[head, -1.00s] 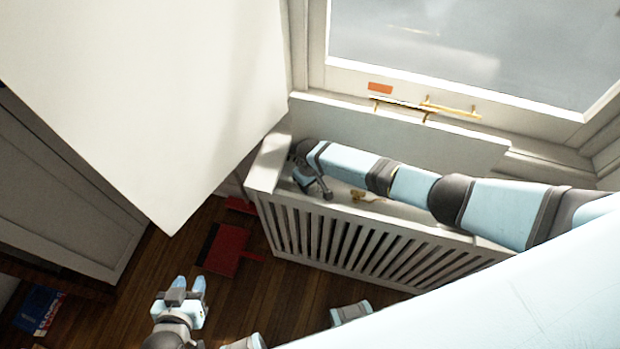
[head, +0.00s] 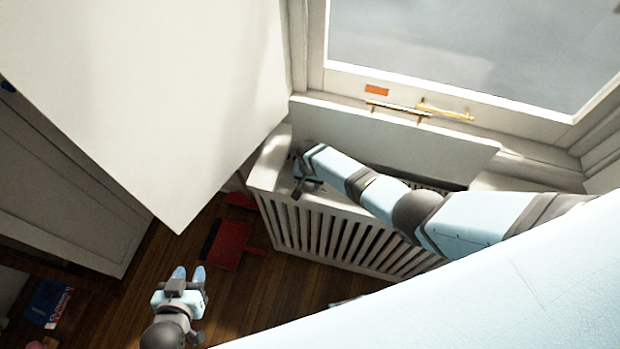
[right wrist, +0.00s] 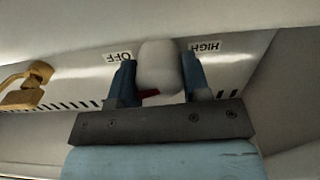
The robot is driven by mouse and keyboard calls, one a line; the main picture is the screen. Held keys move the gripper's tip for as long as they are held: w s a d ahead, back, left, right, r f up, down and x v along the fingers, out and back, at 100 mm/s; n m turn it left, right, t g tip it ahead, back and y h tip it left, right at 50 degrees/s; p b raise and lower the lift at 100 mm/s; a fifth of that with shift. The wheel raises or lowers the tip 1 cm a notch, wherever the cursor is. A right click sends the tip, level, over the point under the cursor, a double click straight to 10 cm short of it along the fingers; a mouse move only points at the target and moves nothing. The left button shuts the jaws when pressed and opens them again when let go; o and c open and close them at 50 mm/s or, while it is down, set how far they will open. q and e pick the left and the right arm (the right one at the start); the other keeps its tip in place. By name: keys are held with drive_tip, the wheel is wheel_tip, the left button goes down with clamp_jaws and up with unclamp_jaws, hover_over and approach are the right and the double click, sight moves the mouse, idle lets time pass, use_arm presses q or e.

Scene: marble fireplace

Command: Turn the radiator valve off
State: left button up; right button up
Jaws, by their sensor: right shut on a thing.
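The radiator valve is a pale rounded knob (right wrist: 158,68) in the right wrist view. It sits between an OFF label (right wrist: 118,57) at its left and a HIGH label (right wrist: 205,47) at its right, both upside down. A red mark (right wrist: 150,95) shows at the knob's lower left side. The blue fingers of my right gripper (right wrist: 160,80) are shut on the knob, one on each side. In the head view my right arm reaches over the slatted radiator cover (head: 300,225), and its fingertips are hidden. My left gripper (head: 189,275) is open and empty above the floor.
A brass fitting (right wrist: 25,85) is left of the knob. A window with a brass latch (head: 445,112) is behind the cover. A large white panel (head: 150,90) fills the upper left. A red dustpan-like object (head: 230,243) lies on the wooden floor.

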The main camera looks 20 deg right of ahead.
drive_tip(key=shift+d+m+p, duration=0.1)
drive_tip(key=shift+m+p, duration=0.25)
drive_tip(key=shift+m, duration=1.65)
drive_tip(key=shift+w+r, duration=0.1)
drive_tip(key=o, duration=0.9)
drive_tip(key=shift+r, duration=0.3)
wheel_tip(320, 180, up, 7)
drive_tip(key=p, duration=0.2)
drive_tip(key=shift+p, duration=0.4)
wheel_tip(320, 180, up, 6)
drive_tip(key=shift+r+p, duration=0.1)
drive_tip(key=shift+p, duration=0.2)
